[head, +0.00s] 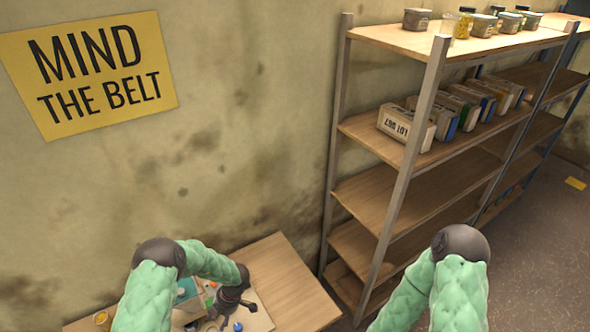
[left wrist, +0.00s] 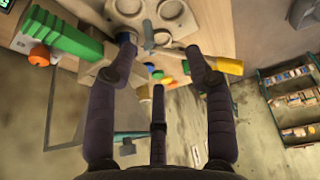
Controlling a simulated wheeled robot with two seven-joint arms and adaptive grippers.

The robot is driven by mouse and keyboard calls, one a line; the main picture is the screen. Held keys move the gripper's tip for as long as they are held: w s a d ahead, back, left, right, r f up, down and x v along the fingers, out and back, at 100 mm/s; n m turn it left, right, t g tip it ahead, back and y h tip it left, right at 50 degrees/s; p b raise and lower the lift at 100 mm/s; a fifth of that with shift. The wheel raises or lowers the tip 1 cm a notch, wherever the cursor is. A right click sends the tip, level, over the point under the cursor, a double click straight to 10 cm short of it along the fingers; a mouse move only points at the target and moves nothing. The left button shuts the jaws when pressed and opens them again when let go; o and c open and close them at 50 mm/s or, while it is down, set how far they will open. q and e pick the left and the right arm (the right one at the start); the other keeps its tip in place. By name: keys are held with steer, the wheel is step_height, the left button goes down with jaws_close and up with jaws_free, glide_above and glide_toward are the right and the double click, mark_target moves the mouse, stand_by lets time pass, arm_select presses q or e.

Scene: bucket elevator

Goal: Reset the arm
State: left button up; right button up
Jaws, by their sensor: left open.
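My left arm, in a green quilted sleeve, reaches over a wooden table (head: 290,283) at the bottom of the head view. My left gripper (head: 236,308) points down over a pale board there. In the left wrist view the dark fingers of my left gripper (left wrist: 160,62) are spread apart with nothing held between them. A green block-like part (left wrist: 68,38) lies beside the left finger, and a yellow-handled tool (left wrist: 228,66) is by the right fingertip. Whether the fingers touch these is unclear. My right arm shows at the bottom right of the head view, but its gripper is out of frame.
A metal-framed shelf (head: 428,100) with jars on top and a row of boxes (head: 405,125) stands right of the table. A pale board with round recesses (left wrist: 170,10) lies near the fingers. A yellow "MIND THE BELT" sign (head: 95,75) hangs on the wall.

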arm_select(q)
steer(key=s+d+m+t+h, duration=0.1)
steer(key=s+d+m+h, duration=0.3)
steer(key=s+d+m, duration=0.45)
steer(key=s+d+m+t+h, duration=0.1)
steer(key=s+d+m+h, duration=0.4)
steer(key=s+m, duration=0.6)
step_height(320, 180, down, 30)
steer(key=w+d+m+b, duration=0.1)
steer(key=d+b, duration=0.1)
steer(key=b, duration=2.9)
steer(key=shift+w+d+r+y, duration=0.2)
steer(key=shift+d+r+y, duration=0.05)
steer(key=shift+y, duration=0.15)
arm_select(e)
step_height(320, 180, down, 32)
steer(key=shift+w+r, duration=0.25)
steer(key=shift+w, duration=0.1)
arm_select(q)
steer(key=shift+m, duration=0.25)
